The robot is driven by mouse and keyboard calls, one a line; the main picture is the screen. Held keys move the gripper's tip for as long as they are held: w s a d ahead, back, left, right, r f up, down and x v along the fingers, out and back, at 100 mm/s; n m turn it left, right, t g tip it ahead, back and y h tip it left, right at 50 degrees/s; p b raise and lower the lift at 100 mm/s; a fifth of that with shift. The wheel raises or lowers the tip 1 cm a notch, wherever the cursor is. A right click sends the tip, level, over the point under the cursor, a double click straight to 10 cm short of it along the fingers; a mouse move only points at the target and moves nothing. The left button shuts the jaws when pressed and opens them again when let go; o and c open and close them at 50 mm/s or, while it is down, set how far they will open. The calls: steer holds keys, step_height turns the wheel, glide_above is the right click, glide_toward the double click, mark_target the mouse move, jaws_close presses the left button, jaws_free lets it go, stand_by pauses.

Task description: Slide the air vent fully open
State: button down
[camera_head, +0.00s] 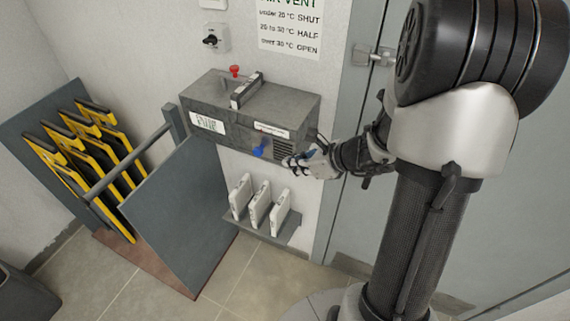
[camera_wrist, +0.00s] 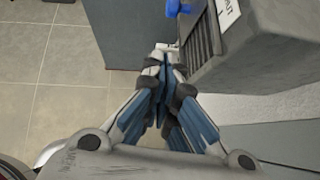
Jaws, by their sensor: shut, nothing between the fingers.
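The air vent is on the front of a grey metal box (camera_head: 225,130) fixed to the wall. Its dark slats (camera_head: 285,151) show at the right end of the box front, and in the wrist view (camera_wrist: 200,45). A blue knob (camera_head: 259,149) sticks out from the front, left of the slats; it also shows at the top edge of the wrist view (camera_wrist: 178,8). My gripper (camera_head: 290,162) is shut and empty, in front of the box's lower right part. In the wrist view its fingertips (camera_wrist: 165,58) lie beside the slats, apart from the knob. Contact with the box cannot be told.
Several white plates (camera_head: 261,205) stand on a small shelf below the box. A grey panel (camera_head: 185,215) and yellow-edged plates (camera_head: 90,150) stand at left. A red knob (camera_head: 235,71) tops the box. A sign (camera_head: 290,28) pairs temperatures with SHUT, HALF and OPEN.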

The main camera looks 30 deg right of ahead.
steer(key=shift+p+v, duration=0.65)
steer(key=shift+v, duration=1.95)
steer(key=shift+d+r, duration=0.1)
steer(key=shift+r, duration=0.1)
steer(key=shift+w, duration=0.1)
